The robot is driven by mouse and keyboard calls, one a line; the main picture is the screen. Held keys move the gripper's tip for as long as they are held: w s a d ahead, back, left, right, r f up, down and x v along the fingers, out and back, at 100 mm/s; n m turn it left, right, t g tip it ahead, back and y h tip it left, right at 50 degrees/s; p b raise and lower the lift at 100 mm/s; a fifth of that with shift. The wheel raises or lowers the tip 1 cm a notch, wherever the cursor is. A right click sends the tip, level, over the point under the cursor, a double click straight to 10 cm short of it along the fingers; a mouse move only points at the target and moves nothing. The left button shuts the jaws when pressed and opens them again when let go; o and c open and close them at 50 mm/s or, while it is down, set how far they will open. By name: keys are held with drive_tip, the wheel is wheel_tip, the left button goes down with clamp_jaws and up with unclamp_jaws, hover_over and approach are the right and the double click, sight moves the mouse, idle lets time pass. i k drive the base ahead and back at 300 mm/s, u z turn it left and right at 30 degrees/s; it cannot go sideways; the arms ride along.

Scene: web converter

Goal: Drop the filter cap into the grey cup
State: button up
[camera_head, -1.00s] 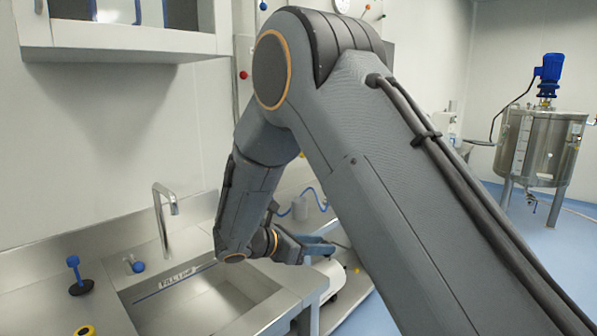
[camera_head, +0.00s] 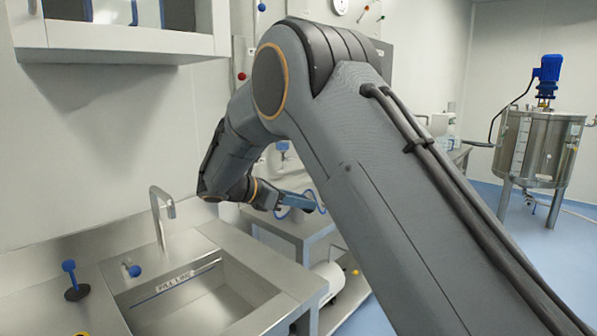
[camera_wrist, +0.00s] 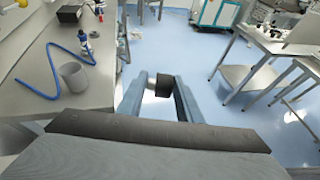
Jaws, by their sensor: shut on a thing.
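The filter cap (camera_wrist: 165,84), a short dark cylinder with a pale end, sits between the two blue fingers of my gripper (camera_wrist: 158,80) in the wrist view. My gripper is shut on it, held out over the blue floor. The grey cup (camera_wrist: 74,78) stands upright on the metal bench, left of my gripper in the wrist view and apart from it. In the head view my gripper (camera_head: 297,203) shows small beyond my arm, in front of the blue hose. The cap cannot be made out there, and the cup is not clearly visible behind the gripper.
A blue hose (camera_wrist: 53,70) curls on the bench (camera_wrist: 35,95) beside the cup, near a blue-and-white fitting (camera_wrist: 86,48). A sink (camera_head: 200,300) with a tap (camera_head: 160,212) lies at left. A steel tank (camera_head: 538,148) stands at far right. The floor between benches is clear.

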sight(300, 221)
drive_tip(key=i, duration=0.95)
